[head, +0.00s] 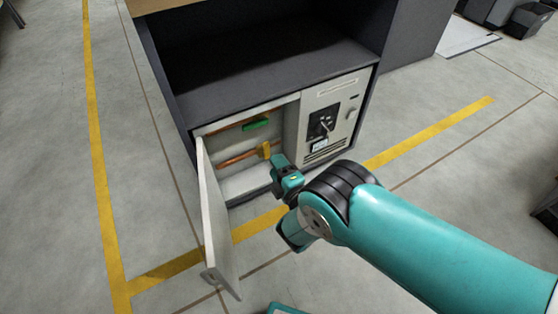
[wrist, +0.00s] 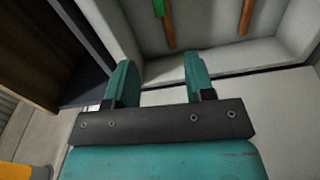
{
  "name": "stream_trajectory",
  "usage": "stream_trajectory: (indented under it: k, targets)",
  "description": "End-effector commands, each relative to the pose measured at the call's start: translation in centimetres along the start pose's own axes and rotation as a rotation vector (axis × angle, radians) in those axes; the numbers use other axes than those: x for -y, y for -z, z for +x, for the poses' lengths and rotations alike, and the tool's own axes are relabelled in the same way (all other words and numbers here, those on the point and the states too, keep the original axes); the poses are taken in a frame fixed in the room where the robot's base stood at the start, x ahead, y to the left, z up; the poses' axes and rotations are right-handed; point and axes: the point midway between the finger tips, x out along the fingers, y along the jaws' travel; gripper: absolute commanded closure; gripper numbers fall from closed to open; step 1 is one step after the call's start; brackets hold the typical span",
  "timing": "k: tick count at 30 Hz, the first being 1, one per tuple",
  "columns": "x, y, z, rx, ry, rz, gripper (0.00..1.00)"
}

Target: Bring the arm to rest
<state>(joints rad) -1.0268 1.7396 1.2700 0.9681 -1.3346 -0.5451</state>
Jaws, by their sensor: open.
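My gripper (head: 281,165) is in front of the open compartment of the cabinet (head: 270,72), near the yellow valve handle (head: 265,150). In the wrist view its two teal fingers (wrist: 162,78) stand apart with nothing between them. My teal arm reaches in from the lower right, bent at a dark joint. Inside the compartment are copper pipes (head: 237,159), one with a green handle (head: 256,124). The green handle also shows at the top edge of the wrist view (wrist: 158,8). The gripper partly covers the compartment's right side.
The white door (head: 213,219) stands open toward me, left of my gripper. A panel (head: 328,118) with a dark switch and knob is right of the compartment. Yellow lines (head: 97,150) mark the grey floor. Floor left of the door is clear.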

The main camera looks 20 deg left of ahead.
Motion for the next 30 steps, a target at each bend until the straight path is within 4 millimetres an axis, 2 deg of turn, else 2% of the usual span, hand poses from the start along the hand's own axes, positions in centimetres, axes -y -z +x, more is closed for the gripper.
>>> stream_trajectory:
  k: [7, 23, 26, 29, 30]
  targets:
    - [-0.1, 0.0, -0.7, -0.001, -0.001, 0.0, 0.51]
    - [-0.3, -0.1, -0.6, 0.005, -0.002, 0.006, 0.51]
    - [-1.9, -1.4, 0.5, 0.057, 0.003, 0.051, 0.51]
    - [-5.2, -4.2, 2.2, 0.173, 0.023, 0.161, 0.51]
    - [-6.9, -5.8, 2.8, 0.235, 0.036, 0.223, 0.51]
